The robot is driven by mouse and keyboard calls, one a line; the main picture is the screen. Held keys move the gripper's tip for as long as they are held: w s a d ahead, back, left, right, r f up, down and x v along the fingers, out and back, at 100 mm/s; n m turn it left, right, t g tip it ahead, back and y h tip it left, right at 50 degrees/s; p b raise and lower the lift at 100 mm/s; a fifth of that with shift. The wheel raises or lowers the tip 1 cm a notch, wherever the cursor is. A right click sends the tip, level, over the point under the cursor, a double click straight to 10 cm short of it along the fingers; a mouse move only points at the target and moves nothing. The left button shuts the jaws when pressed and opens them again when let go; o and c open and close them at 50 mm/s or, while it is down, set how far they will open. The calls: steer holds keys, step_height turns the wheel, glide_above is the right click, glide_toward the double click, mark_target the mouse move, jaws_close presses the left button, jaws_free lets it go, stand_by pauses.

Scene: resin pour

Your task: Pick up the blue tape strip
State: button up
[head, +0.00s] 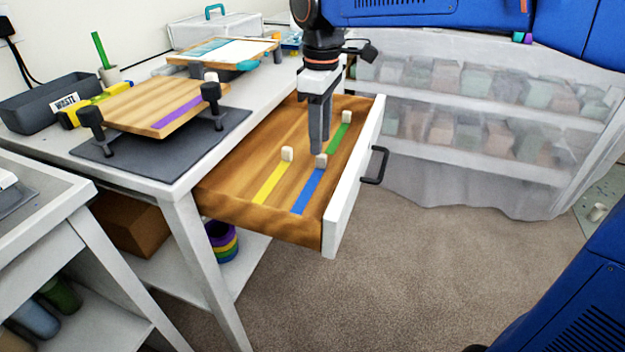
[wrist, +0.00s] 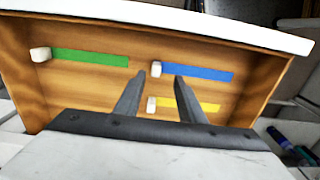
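The blue tape strip (head: 309,190) lies flat in the open wooden drawer (head: 225,194), with a small pale block (head: 321,160) at one end. The strip also shows in the wrist view (wrist: 205,73), with its block (wrist: 156,68) near my fingertips. My gripper (head: 318,150) points down over the drawer, its fingertips close to that block. In the wrist view the two fingers (wrist: 160,82) stand apart with nothing visible between them but the drawer floor and part of the block's surroundings. I cannot tell whether a finger touches the block.
A yellow strip (head: 268,187) and a green strip (head: 339,136), each with a pale block, share the drawer. The drawer's white front (head: 345,205) has a dark handle (head: 376,165). A wooden board with a purple strip (head: 178,112) stands on the table.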

mark_target(309, 183)
steer(key=shift+w+d+f, duration=0.1)
steer(key=shift+w+f, duration=0.1)
steer(key=shift+f, duration=1.2)
steer(key=shift+w+d+f, duration=0.1)
steer(key=shift+w+f, duration=0.05)
steer(key=shift+f, duration=1.2)
steer(key=shift+c, duration=0.6)
jaws_close()
